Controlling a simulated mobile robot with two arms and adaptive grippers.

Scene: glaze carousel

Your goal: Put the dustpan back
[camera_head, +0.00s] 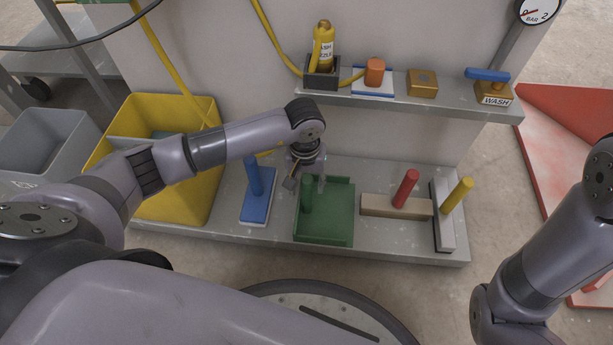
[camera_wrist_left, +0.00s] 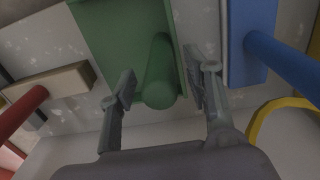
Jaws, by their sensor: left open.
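The green dustpan (camera_head: 335,222) lies on the grey low shelf, its green handle (camera_head: 307,194) standing up near its left side. My left gripper (camera_head: 304,180) is over the handle. In the left wrist view the open fingers of the left gripper (camera_wrist_left: 161,92) are on either side of the green handle (camera_wrist_left: 158,85), with a gap on each side, so they do not clearly touch it. The dustpan's flat green pan (camera_wrist_left: 110,30) shows beyond. My right arm shows at the right of the head view, but its gripper is out of the picture.
A blue-handled tool (camera_head: 256,200) stands left of the dustpan. A wooden brush with red handle (camera_head: 383,205) and a yellow-handled tool (camera_head: 443,225) stand to its right. A yellow bin (camera_head: 205,185) is at the left. An upper shelf (camera_head: 430,107) holds a bottle and several small items.

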